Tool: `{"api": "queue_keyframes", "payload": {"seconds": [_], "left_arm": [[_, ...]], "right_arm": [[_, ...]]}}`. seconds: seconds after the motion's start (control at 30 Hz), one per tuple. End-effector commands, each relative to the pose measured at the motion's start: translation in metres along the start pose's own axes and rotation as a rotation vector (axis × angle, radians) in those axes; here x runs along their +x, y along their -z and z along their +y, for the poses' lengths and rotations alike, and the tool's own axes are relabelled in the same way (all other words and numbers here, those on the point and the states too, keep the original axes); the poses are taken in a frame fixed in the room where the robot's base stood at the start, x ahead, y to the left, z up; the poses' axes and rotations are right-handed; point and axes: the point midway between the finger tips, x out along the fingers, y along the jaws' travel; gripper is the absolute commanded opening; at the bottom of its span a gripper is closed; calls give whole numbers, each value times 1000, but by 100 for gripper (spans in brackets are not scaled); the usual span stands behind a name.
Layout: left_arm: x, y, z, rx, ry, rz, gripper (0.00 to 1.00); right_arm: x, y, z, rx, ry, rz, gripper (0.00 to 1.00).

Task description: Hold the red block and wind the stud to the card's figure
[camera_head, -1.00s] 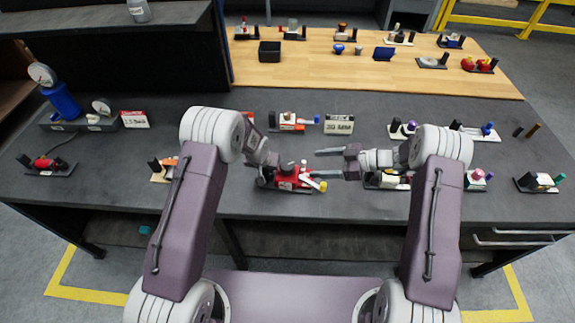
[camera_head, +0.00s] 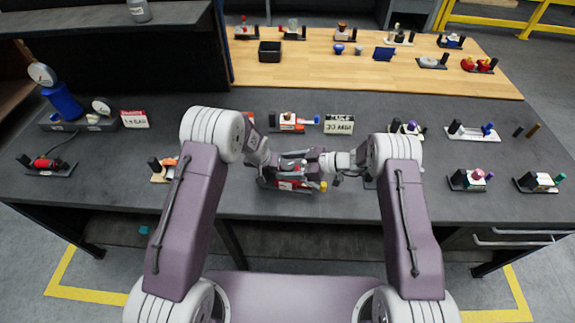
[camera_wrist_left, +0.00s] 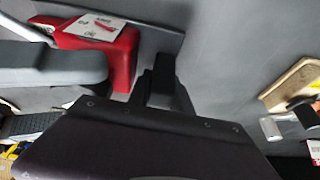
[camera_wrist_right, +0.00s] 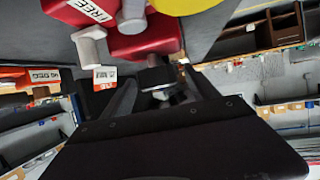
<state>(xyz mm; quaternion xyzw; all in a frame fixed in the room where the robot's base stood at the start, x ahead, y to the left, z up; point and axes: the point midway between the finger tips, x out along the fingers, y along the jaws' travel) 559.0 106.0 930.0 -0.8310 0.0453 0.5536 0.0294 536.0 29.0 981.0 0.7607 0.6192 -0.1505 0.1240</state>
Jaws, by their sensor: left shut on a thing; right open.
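The red block (camera_head: 289,185) sits on a dark base near the front of the bench. My left gripper (camera_head: 268,167) is shut on it; the left wrist view shows the red block (camera_wrist_left: 122,62) with a white label between the fingers. My right gripper (camera_head: 322,161) is open over the block's right side. In the right wrist view a dark round end (camera_wrist_right: 158,78) lies between its parted fingers, apparently the stud, beside red parts, one marked FREE (camera_wrist_right: 85,10). A yellow piece (camera_head: 323,186) shows at the block's right.
Several small fixtures stand around: one with a blue end (camera_head: 292,122) behind, a white one (camera_head: 472,132) and a pink-topped one (camera_head: 472,179) to the right. A blue cylinder with gauges (camera_head: 62,102) stands at left. Bare bench lies between the rows.

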Motion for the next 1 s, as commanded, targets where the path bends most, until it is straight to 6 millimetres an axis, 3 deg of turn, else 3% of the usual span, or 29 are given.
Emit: {"api": "queue_keyframes", "payload": {"seconds": [0.03, 0.2, 0.27, 0.43, 0.8, 1.0], "left_arm": [[1, -2, 0, -1, 0, -2, 0], [1, -2, 0, -1, 0, -2, 0], [1, -1, 0, -2, 0, -2, 0], [1, -1, 0, -2, 0, -2, 0], [2, -1, 0, -3, -1, -1, 0], [2, -1, 0, -4, -1, 0, 0]], "right_arm": [[0, 0, 0, 0, 0, 0, 66], [0, 0, 0, 0, 1, 0, 19], [0, 0, -1, 0, 2, 0, 6], [1, 1, -2, 14, -27, 5, 6], [2, 3, -3, 137, -323, 8, 6], [1, 2, -2, 154, -375, 5, 6]]}}
